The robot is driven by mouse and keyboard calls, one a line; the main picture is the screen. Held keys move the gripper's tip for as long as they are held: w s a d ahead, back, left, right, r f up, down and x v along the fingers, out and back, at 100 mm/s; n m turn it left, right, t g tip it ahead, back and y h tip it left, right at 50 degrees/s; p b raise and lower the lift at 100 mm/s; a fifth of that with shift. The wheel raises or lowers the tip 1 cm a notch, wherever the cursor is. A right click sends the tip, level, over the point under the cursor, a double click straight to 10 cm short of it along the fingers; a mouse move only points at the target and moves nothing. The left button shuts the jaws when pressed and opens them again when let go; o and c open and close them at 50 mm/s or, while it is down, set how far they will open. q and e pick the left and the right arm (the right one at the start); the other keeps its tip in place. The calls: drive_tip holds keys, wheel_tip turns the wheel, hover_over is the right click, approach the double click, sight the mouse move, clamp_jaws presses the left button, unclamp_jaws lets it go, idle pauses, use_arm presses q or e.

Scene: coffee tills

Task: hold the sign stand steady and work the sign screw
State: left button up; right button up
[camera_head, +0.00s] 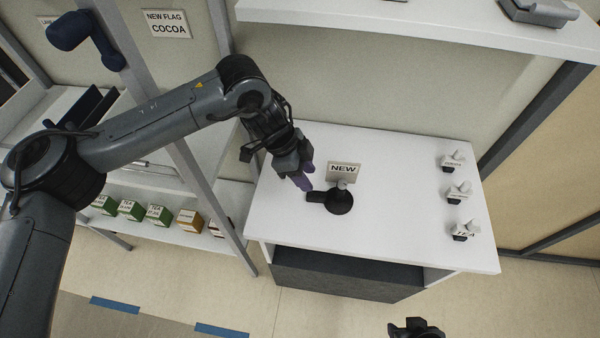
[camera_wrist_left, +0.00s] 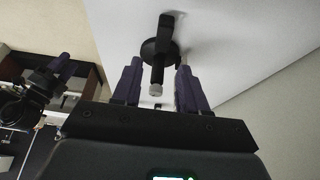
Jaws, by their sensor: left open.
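The sign stand (camera_head: 340,202) has a round black base on the white counter, with a dark block on its left side and a small "NEW" sign (camera_head: 344,170) above. A pale knob (camera_head: 341,184) shows below the sign; I cannot tell if it is the screw. My left gripper (camera_head: 305,180) is just left of the stand, purple fingers pointing down. In the left wrist view its fingers (camera_wrist_left: 158,82) are apart, and the stand's pale-tipped post (camera_wrist_left: 157,72) appears between them, without visible contact. My right gripper (camera_head: 415,328) shows only partly at the bottom edge.
The white counter (camera_head: 400,170) is clear around the stand. Several small labelled holders (camera_head: 458,192) line its right side. A white shelf (camera_head: 420,28) overhangs the back. A grey upright post (camera_head: 190,170) and a shelf with small boxes (camera_head: 159,214) stand to the left.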

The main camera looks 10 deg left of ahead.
sight(310, 193)
use_arm(q)
drive_tip(key=shift+y, duration=0.4)
drive_tip(key=shift+a+f+x, duration=0.1)
drive_tip(key=shift+a+x, duration=0.15)
drive_tip(key=shift+x, duration=1.2)
drive_tip(key=shift+a+f+x, duration=0.1)
drive_tip(key=shift+a+x, duration=0.15)
drive_tip(key=shift+x, duration=1.15)
drive_tip(key=shift+a+f+x, duration=0.1)
drive_tip(key=shift+a+x, duration=0.1)
drive_tip(key=shift+x, duration=1.25)
drive_tip(key=shift+w, duration=0.2)
drive_tip(key=c, duration=0.6)
drive_tip(key=shift+o, duration=0.2)
clamp_jaws()
drive_tip(key=shift+a+f, duration=0.1)
drive_tip(key=shift+f, duration=0.15)
